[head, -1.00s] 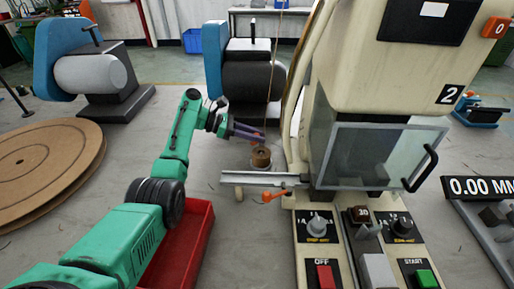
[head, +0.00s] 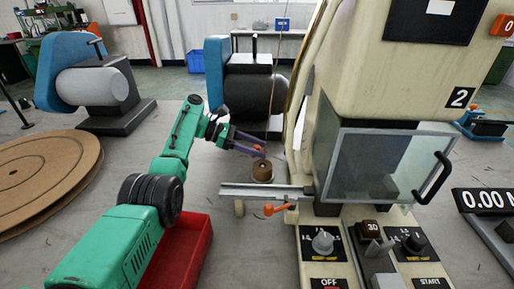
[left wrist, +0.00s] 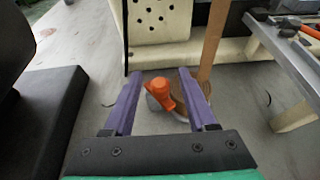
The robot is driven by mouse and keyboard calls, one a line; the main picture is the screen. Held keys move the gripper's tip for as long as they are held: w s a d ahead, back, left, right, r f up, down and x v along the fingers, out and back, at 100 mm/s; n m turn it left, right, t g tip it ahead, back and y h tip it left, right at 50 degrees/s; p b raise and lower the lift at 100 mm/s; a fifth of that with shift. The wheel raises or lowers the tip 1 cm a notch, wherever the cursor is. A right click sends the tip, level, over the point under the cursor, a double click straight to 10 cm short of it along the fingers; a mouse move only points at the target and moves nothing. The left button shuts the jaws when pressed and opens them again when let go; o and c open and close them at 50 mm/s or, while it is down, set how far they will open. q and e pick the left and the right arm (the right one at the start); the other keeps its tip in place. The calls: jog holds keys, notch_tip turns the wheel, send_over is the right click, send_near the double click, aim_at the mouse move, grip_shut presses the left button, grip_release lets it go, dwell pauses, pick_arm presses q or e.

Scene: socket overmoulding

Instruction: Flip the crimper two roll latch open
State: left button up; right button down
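Crimper two (head: 395,60) is the cream machine marked 2 on the right in the head view. A brown roll (head: 262,171) stands at its left side, with a small orange latch (head: 259,149) above it. In the left wrist view the orange latch (left wrist: 160,94) shows between my purple fingers, with the brown roll (left wrist: 187,100) partly hidden behind the right finger. My left gripper (head: 262,146) is open at the latch; it also shows in the left wrist view (left wrist: 159,85). I cannot tell whether a finger touches the latch. My right gripper is not in view.
A metal rail (head: 262,190) and an orange lever (head: 276,209) stick out left from the crimper below the roll. A red bin (head: 185,255) lies beneath my left arm. A black drum with a blue stand (head: 214,85) is behind. A brown strip (left wrist: 213,40) rises from the roll.

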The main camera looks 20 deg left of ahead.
aim_at(257, 146)
pick_arm(q)
jog(key=shift+r, duration=0.35)
notch_tip(257, 146, up, 19)
jog(key=p, duration=0.4)
jog(key=shift+r, duration=0.15)
